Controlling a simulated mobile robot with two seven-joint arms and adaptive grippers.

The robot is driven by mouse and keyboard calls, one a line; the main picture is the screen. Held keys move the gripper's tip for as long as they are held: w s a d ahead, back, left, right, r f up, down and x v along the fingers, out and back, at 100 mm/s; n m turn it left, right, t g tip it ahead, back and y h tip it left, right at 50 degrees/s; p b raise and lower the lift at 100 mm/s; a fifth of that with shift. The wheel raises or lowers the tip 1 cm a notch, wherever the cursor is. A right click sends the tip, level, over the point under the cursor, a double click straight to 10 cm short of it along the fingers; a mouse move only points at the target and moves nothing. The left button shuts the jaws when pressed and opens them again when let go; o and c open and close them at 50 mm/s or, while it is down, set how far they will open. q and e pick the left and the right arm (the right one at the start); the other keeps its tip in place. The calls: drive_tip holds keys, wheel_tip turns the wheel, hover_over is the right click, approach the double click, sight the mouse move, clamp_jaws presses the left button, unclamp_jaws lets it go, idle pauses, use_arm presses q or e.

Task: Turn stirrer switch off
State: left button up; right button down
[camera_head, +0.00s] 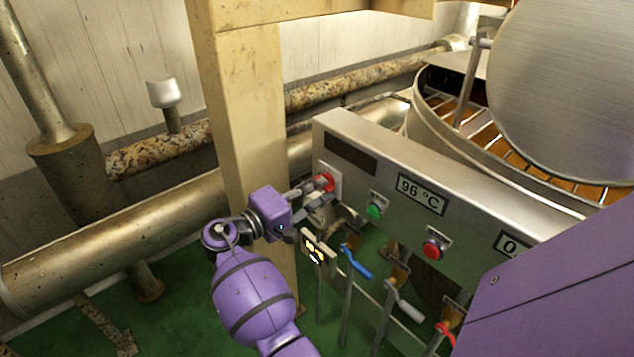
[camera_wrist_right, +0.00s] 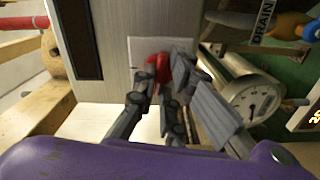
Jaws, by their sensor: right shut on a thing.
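The steel control panel (camera_head: 385,165) runs along the front of the kettle (camera_head: 440,130). A red rotary switch (camera_head: 326,181) sits on a pale plate at the panel's left end. My right gripper (camera_head: 314,192) is at this switch, its grey fingers closed around it. In the right wrist view the red switch (camera_wrist_right: 158,66) shows between the fingers (camera_wrist_right: 162,84), partly hidden by them. No readable label tells which switch is the stirrer's. My left gripper is not in view.
A green button (camera_head: 375,211), a display reading 96 °C (camera_head: 421,194) and a red button (camera_head: 433,248) are farther right on the panel. Below stand valve handles, one blue (camera_head: 356,262). A beige post (camera_head: 245,110) rises behind my right wrist. A gauge (camera_wrist_right: 255,102) is close beside the fingers.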

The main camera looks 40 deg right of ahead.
drive_tip(key=shift+n+p, duration=0.65)
drive_tip(key=shift+n, duration=0.45)
drive_tip(key=c, duration=1.8)
unclamp_jaws()
drive_tip(key=a, duration=0.8)
drive_tip(key=s+a, duration=0.1)
drive_tip(key=a, duration=0.3)
drive_tip(key=shift+w, duration=0.1)
